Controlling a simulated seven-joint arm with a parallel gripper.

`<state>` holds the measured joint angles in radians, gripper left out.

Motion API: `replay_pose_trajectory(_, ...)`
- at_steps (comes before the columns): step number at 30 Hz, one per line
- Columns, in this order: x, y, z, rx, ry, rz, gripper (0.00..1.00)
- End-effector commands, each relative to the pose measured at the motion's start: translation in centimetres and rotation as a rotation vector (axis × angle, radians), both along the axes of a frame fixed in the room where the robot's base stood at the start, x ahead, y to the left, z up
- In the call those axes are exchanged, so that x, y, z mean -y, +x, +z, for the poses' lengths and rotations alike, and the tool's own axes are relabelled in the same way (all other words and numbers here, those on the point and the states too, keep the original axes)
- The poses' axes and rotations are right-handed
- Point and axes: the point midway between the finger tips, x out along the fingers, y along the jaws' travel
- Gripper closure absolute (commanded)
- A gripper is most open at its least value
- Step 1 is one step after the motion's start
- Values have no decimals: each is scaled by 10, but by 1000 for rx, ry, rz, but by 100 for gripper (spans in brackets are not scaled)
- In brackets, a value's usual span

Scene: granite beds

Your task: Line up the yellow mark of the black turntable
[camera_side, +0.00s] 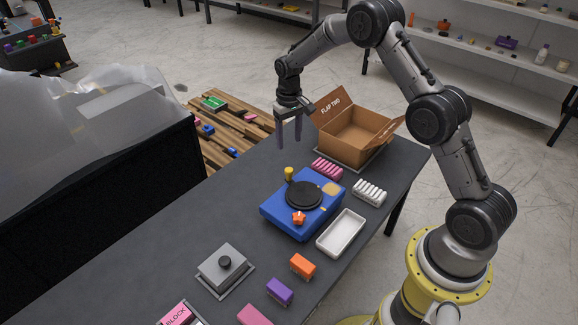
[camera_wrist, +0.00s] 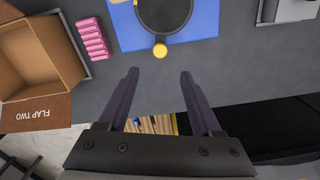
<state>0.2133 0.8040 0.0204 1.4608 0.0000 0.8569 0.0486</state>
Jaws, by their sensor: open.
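The black turntable (camera_side: 304,195) is a round disc on a blue base (camera_side: 276,217). In the wrist view the turntable (camera_wrist: 165,12) is cut off by the top edge. A yellow upright peg (camera_side: 289,173) stands at the disc's far edge; the wrist view shows its round yellow top (camera_wrist: 160,50). A pale yellow patch (camera_side: 331,189) lies on the base's right corner. An orange star-shaped piece (camera_side: 299,218) sits at the disc's near edge. I cannot tell which yellow part is the mark. My gripper (camera_side: 289,140) is open and empty, above and beyond the peg, fingers pointing down.
An open cardboard box (camera_side: 355,135) stands behind the base. Pink (camera_side: 327,168) and white (camera_side: 369,193) ribbed pieces and a white tray (camera_side: 341,233) lie close by. A grey block with a black knob (camera_side: 224,268) and orange (camera_side: 302,266) and purple (camera_side: 279,292) blocks are nearer.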

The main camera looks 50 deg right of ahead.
Motion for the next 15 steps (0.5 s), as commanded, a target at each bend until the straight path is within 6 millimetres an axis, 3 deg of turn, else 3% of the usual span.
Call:
replay_pose_trajectory(9, -1, -1, -64, -5, 1, 1, 34)
replay_pose_trajectory(15, -1, -1, -96, -3, 1, 1, 34)
